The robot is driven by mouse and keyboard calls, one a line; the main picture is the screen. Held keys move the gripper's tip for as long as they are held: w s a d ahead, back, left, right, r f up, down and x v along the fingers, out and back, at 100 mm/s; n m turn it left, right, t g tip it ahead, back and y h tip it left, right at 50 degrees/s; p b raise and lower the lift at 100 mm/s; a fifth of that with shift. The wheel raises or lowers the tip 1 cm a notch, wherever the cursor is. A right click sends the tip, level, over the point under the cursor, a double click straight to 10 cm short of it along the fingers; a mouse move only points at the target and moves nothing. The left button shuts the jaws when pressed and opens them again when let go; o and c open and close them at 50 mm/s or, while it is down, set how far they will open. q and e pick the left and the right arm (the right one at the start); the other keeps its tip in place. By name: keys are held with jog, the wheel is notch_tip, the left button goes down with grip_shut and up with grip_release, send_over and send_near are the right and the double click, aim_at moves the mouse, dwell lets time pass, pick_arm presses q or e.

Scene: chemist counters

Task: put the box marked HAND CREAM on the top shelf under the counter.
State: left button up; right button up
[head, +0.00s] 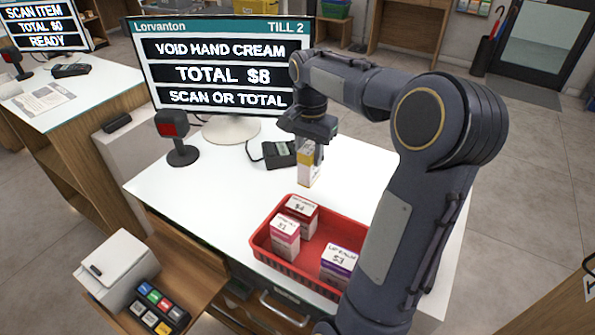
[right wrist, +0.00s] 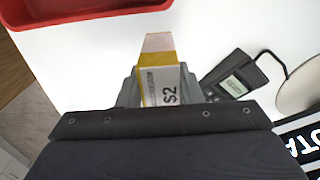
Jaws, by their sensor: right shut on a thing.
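My right gripper (head: 313,150) is shut on a small yellow and white box (head: 309,173), held over the white counter (head: 215,202) beyond the red basket. In the right wrist view, the box (right wrist: 160,82) sits between the fingers of the gripper (right wrist: 158,92). Its face shows "$2"; the smaller print is too small to read, so I cannot confirm HAND CREAM from it. The till screen (head: 222,72) reads VOID HAND CREAM, TOTAL $8. The shelves under the counter are mostly hidden by the countertop and my arm. My left gripper is not in view.
A red basket (head: 262,240) holds boxes marked $4 (head: 302,213), $1 (head: 285,238) and $3 (head: 340,262). A scanner (head: 180,145) and a card terminal (head: 280,154) stand near the screen. A printer (head: 120,270) and coloured buttons (head: 160,305) sit lower left. The counter's left part is clear.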

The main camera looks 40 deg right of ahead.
aim_at(309, 173)
jog(key=shift+f, duration=3.1)
jog(key=shift+f, duration=0.1)
jog(key=o, duration=1)
